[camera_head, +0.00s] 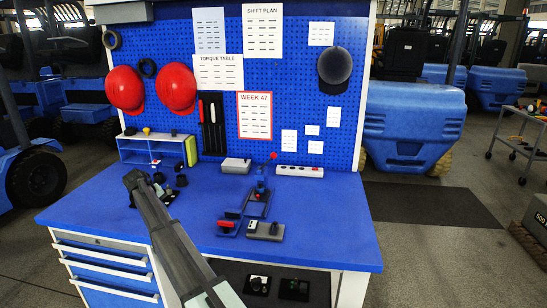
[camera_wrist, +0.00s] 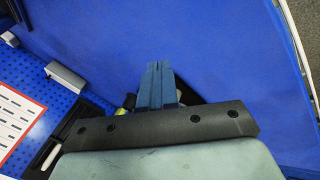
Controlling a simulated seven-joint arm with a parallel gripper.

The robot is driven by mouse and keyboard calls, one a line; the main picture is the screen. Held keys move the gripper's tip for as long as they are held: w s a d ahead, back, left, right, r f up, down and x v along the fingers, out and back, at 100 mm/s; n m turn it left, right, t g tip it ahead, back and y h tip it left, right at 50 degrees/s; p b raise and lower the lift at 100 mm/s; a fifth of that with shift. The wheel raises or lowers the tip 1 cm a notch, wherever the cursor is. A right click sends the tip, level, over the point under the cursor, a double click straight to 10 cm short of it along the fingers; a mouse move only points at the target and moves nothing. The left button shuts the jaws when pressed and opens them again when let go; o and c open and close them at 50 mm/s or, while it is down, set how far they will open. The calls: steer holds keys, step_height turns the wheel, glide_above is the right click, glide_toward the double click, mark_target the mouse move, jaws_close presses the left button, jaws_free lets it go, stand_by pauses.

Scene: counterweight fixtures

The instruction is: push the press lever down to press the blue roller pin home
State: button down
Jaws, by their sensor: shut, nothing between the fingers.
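My gripper (camera_wrist: 158,68) shows in the wrist view with its two blue-grey fingers together and nothing between them. In the head view my arm reaches from the bottom edge to the left part of the blue bench, and its far end is hard to make out among dark parts there. A small press-like fixture (camera_head: 257,204) stands on the bench right of my arm, apart from it. A red knob (camera_head: 273,155) shows above it, perhaps the lever's end. A small blue part (camera_head: 260,186) shows at the fixture; I cannot tell whether it is the roller pin.
A red-topped block (camera_head: 225,225) and a grey plate (camera_head: 265,231) with a dark knob lie at the fixture's front. A grey box (camera_head: 236,165) and a white strip (camera_head: 299,171) stand behind. A blue shelf (camera_head: 150,150) stands at the back left. The bench's right side is clear.

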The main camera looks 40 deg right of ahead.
steer(key=d+r+m+g+y, duration=0.1)
steer(key=d+r+m+g, duration=0.3)
steer(key=d, duration=0.9)
steer(key=d+r+m+t+y, duration=0.15)
steer(key=d+r, duration=0.45)
steer(key=d, duration=0.7)
steer(key=m+g+y, duration=0.2)
steer(key=m+y, duration=0.1)
steer(key=m, duration=0.2)
glide_toward(274, 156)
steer(key=w+d, duration=0.1)
steer(key=w, duration=0.1)
steer(key=shift+s+d+r, duration=0.1)
steer(key=shift+s, duration=0.1)
steer(key=shift+s+a+f, duration=0.1)
steer(key=shift+a+f, duration=0.05)
steer(key=shift+f, duration=1.6)
steer(key=shift+s+a+f, duration=0.1)
steer(key=shift+a+f, duration=0.05)
steer(key=shift+f, duration=1.75)
steer(key=shift+a+f, duration=0.1)
steer(key=shift+f, duration=2)
